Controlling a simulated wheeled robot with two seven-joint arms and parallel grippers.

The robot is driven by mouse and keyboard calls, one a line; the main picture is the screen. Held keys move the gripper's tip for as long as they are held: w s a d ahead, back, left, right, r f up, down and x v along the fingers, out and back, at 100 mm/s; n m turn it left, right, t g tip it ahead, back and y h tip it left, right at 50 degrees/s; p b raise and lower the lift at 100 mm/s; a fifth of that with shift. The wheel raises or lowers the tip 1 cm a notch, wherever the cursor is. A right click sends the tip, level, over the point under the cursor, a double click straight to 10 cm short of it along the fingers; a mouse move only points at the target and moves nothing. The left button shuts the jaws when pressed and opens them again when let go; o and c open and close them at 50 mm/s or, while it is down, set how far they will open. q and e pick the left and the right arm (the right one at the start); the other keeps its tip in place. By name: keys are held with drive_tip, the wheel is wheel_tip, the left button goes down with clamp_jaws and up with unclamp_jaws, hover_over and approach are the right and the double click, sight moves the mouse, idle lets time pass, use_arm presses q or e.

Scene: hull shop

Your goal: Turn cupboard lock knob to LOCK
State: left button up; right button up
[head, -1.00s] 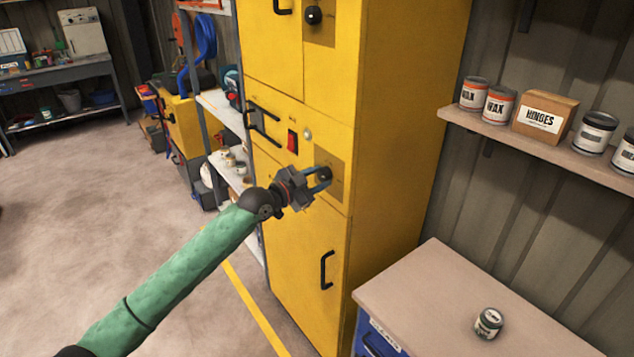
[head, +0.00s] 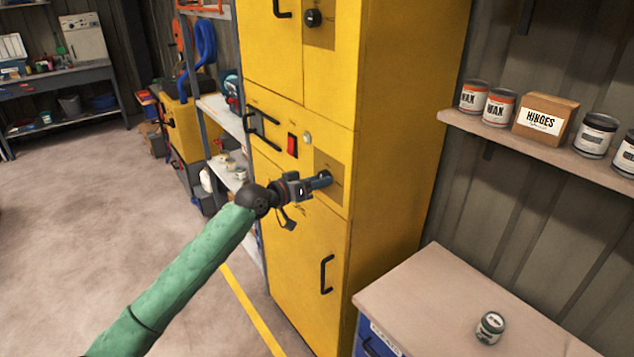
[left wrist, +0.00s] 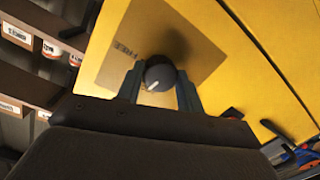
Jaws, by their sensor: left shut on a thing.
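The yellow cupboard (head: 400,130) stands in the middle of the head view. Its lower lock knob is hidden behind my fingers in the head view, in front of a darker plate (head: 333,165). In the left wrist view the round dark knob (left wrist: 160,75) with a pale pointer mark sits between my two fingers. The plate (left wrist: 120,68) behind it has dark lettering that I cannot read fully. My left gripper (head: 324,179) is shut on the knob; it also shows in the left wrist view (left wrist: 160,92). My right gripper is not in view.
An upper knob (head: 313,17), a red switch (head: 292,146) and black handles (head: 327,274) are on the cupboard front. A bench top (head: 440,300) with a small can (head: 490,327) stands at the right. Open floor (head: 90,220) lies to the left.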

use_arm(q)
drive_tip(key=shift+n, duration=1.1)
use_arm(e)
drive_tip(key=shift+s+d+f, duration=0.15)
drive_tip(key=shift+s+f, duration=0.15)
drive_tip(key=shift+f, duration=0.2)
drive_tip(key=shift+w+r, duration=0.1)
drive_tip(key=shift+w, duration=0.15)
use_arm(q)
drive_tip(key=o, duration=1)
drive_tip(key=shift+b+v, duration=1.55)
drive_tip(key=shift+v, duration=2.35)
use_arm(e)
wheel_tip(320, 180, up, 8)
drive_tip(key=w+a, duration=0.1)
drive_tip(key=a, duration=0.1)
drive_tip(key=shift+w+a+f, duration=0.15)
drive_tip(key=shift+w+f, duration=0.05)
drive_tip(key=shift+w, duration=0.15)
use_arm(q)
drive_tip(key=shift+w+a, duration=0.1)
drive_tip(key=shift+w, duration=0.05)
